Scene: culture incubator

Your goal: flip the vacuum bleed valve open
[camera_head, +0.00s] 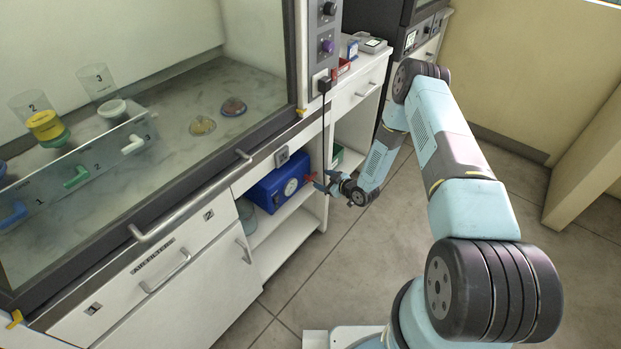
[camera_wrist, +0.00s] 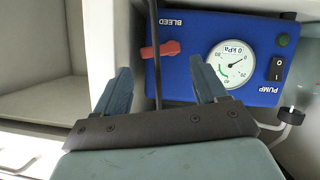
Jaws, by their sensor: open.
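The vacuum bleed valve is a red lever (camera_wrist: 160,50) on the face of a blue pump box (camera_wrist: 181,78). In the wrist view, which shows the panel upside down, the lever lies sideways beside the word BLEED. In the head view the red lever (camera_head: 311,177) sticks out from the right end of the blue box (camera_head: 268,195). My gripper (camera_head: 326,181) is in front of that face, close to the lever. In the wrist view my gripper (camera_wrist: 161,66) is open, its two fingers apart on either side of the lever, with nothing held. Contact cannot be told.
The panel also carries a dial gauge (camera_wrist: 231,64), a green button (camera_wrist: 284,40) and a black rocker switch (camera_wrist: 277,68). A black cable (camera_head: 324,130) hangs in front of the shelf and passes between my fingers in the wrist view. White cabinet walls flank the box.

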